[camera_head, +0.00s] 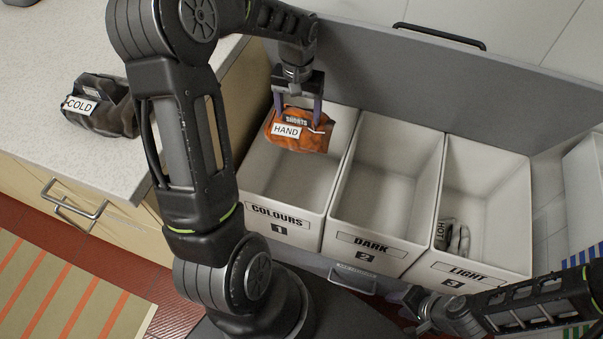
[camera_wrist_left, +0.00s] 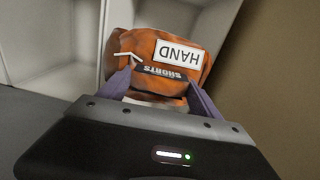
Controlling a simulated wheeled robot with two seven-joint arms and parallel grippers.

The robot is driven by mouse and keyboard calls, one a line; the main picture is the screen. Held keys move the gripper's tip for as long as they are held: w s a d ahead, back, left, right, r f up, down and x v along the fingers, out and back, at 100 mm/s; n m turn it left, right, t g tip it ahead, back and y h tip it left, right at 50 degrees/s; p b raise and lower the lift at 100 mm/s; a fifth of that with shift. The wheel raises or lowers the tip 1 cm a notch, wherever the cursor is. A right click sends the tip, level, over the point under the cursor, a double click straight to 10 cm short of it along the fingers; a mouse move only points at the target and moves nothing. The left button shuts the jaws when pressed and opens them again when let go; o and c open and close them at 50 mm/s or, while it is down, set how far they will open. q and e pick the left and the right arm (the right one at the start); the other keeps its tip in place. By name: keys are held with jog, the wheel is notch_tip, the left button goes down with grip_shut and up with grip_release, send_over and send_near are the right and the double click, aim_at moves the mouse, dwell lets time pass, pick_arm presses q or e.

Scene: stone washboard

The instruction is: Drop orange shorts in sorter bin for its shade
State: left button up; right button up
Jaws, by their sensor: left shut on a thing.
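The orange shorts (camera_head: 313,140) are a folded bundle with a white HAND label and a SHORTS tag. My left gripper (camera_head: 298,112) is shut on them and holds them over the back part of the COLOURS bin (camera_head: 266,185), numbered 1. In the left wrist view the shorts (camera_wrist_left: 150,48) sit between the purple fingers of the gripper (camera_wrist_left: 163,88). The DARK bin (camera_head: 385,190), numbered 2, looks empty. The LIGHT bin (camera_head: 500,215), numbered 3, holds a greyish garment. My right gripper (camera_head: 415,305) is low at the front, by the LIGHT bin; its fingers are unclear.
A dark garment with a COLD label (camera_head: 112,115) lies on the pale counter (camera_head: 40,140) at left. A grey panel (camera_head: 375,75) stands behind the bins. A striped mat (camera_head: 60,300) lies on the floor at lower left. A white container (camera_head: 585,190) stands at far right.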

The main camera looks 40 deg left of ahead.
pick_arm(q)
jog(key=shift+a+f, duration=0.45)
jog(key=shift+a, duration=0.2)
jog(key=shift+f+b, duration=2.4)
jog(key=shift+f, duration=0.6)
jog(key=o, duration=2.2)
jog(key=shift+c, duration=0.2)
jog(key=shift+r, duration=0.1)
